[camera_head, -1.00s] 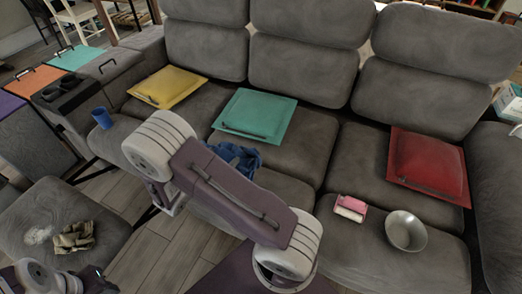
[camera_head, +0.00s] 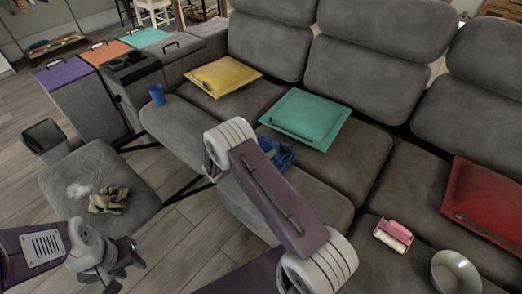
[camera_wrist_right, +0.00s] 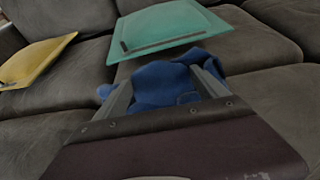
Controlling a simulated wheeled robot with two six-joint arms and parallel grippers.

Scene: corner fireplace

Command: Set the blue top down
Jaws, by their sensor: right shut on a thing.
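Whether the cloth touches the seat cannot be told. My left gripper (camera_head: 122,268) is at the lower left, near the ottoman's front edge, with nothing visible in it; its jaw opening is unclear.
The grey sofa (camera_head: 180,120) bears yellow (camera_head: 222,75), teal (camera_head: 308,117) and red (camera_head: 490,200) square panels, a blue cup (camera_head: 156,95), a pink-and-white item (camera_head: 393,236) and a metal bowl (camera_head: 455,274). A tan cloth (camera_head: 108,200) lies on the ottoman (camera_head: 130,180). A dark bin (camera_head: 44,138) stands behind it.

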